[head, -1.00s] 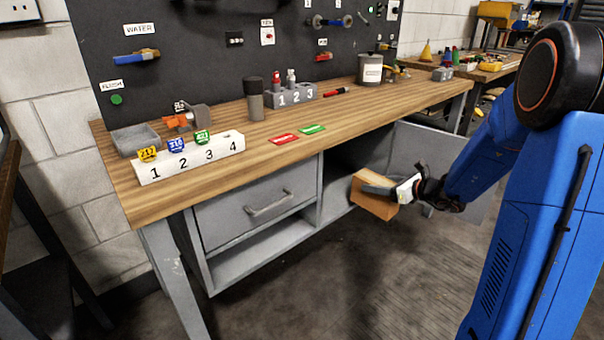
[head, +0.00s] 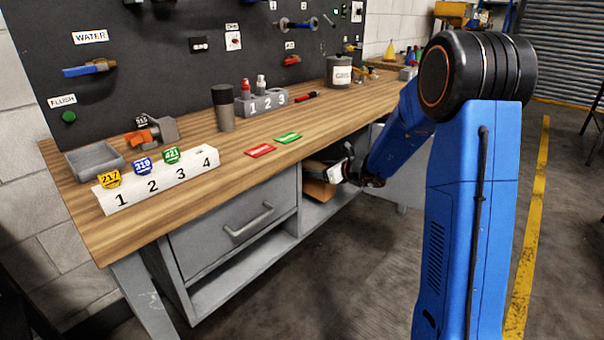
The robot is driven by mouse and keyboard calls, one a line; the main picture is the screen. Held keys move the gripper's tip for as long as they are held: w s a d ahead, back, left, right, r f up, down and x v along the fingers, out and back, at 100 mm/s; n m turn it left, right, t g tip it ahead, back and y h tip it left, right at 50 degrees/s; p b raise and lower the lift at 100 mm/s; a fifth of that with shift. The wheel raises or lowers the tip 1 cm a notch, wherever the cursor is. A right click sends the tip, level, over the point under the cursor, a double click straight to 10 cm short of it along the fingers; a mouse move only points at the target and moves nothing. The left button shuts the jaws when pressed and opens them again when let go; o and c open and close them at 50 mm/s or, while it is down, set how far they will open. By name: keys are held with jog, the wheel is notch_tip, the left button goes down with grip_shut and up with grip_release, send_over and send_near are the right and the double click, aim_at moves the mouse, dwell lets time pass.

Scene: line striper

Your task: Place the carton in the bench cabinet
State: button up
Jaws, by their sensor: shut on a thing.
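The brown carton (head: 318,188) is at the front opening of the bench cabinet (head: 313,212), below the worktop on the right of the drawer. My gripper (head: 330,173) is shut on the carton from the right. The carton's upper and far parts are hidden by the gripper and the bench edge. I cannot tell how far inside the opening it is, or whether it touches the cabinet floor. The grey cabinet door (head: 405,190) stands open to the right, partly behind my arm.
The wooden worktop (head: 225,172) overhangs the cabinet. A closed drawer (head: 235,225) with a bar handle is left of the opening. A numbered white block (head: 157,183), a grey tray (head: 95,160) and red and green tags (head: 288,138) lie on top. Floor in front is clear.

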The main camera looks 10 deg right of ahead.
jog(key=w+a, duration=0.1)
jog(key=w, duration=0.1)
jog(key=w+a, duration=0.2)
jog(key=shift+w, duration=0.15)
jog(key=shift+w+a+f, duration=0.15)
jog(key=shift+f, duration=1.6)
jog(key=shift+f, duration=0.1)
jog(key=o, duration=1.5)
jog(key=v, duration=1.2)
